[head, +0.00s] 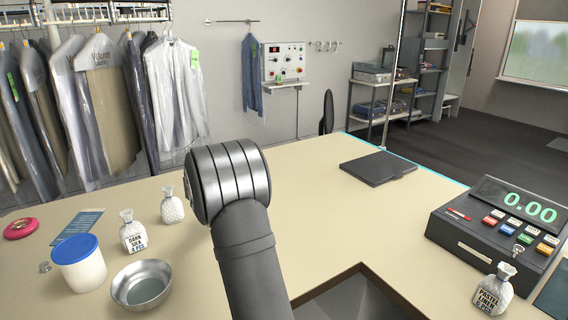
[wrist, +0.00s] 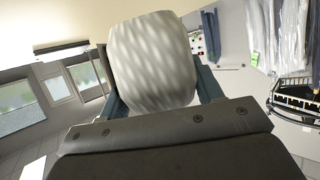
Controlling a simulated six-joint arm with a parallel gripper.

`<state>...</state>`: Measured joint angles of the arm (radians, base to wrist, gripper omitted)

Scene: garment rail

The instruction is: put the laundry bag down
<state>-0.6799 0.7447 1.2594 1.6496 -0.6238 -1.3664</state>
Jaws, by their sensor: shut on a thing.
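In the wrist view a pale, patterned laundry bag (wrist: 152,60) sits between the blue-grey fingers of my gripper (wrist: 158,82), which is shut on it. No label shows on its visible side. In the head view my own arm hides the gripper and the held bag. Three similar white bags stand on the beige counter (head: 330,215): one labelled dark silk (head: 133,236), one with no readable label (head: 172,207) behind and right of it, and one labelled pastel linen (head: 493,292) at the front right.
A white tub with a blue lid (head: 79,265), a metal bowl (head: 142,285) and a pink disc (head: 20,228) are on the counter's left. A dark flat folder (head: 378,168) lies at the back; a cash register (head: 498,225) stands right. A cut-out (head: 350,295) opens at the front.

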